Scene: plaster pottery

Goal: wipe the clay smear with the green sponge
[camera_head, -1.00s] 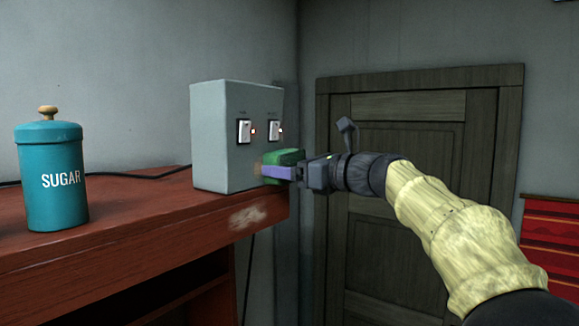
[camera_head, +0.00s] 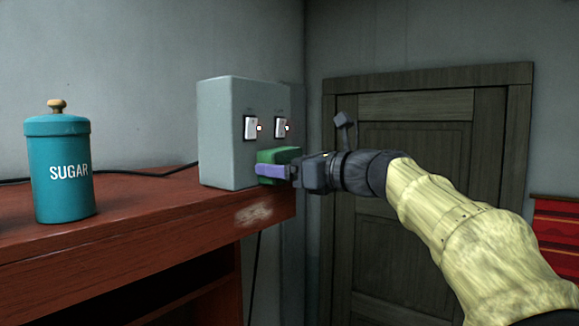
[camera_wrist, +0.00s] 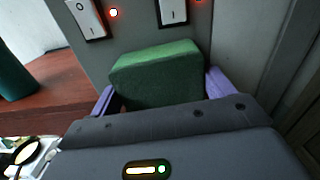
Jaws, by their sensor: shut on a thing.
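My gripper (camera_head: 278,172) is shut on the green sponge (camera_head: 279,156), with a purple finger on each side of it. In the wrist view the sponge (camera_wrist: 157,75) sits between the fingers, its far side up against the grey switch box (camera_head: 222,140). It is low on the box's switch face, below the switches; exact contact is hard to tell.
Two lit rocker switches (camera_head: 250,128) are just above the sponge. A teal sugar canister (camera_head: 60,190) stands left on the red bench (camera_head: 130,225). A black cable (camera_head: 150,172) runs behind. A dark door (camera_head: 415,180) is at right.

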